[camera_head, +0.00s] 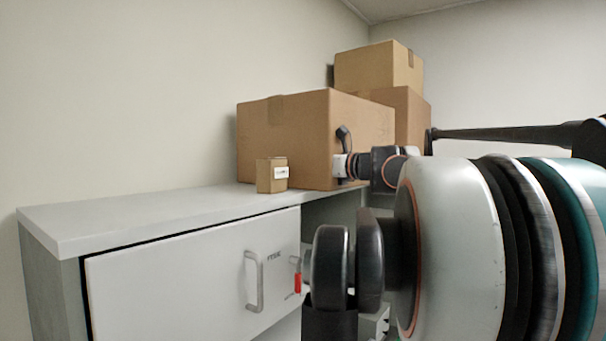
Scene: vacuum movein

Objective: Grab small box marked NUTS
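A small brown cardboard box (265,176) with a white label stands upright on the light grey cabinet top (150,212), near its front edge. The print on the label is too small to read. What appears to be my gripper (343,160) is at the far end of my arm, to the right of the small box and in front of the large carton. There is a gap between it and the small box. Its fingers are small and partly hidden, so I cannot tell whether they are open, and no held object is visible.
A large cardboard carton (285,125) stands right behind the small box. More cartons (378,68) are stacked behind it at the right. The cabinet door (190,285) has a metal handle (253,280). The cabinet top is clear to the left. My arm hides the lower right.

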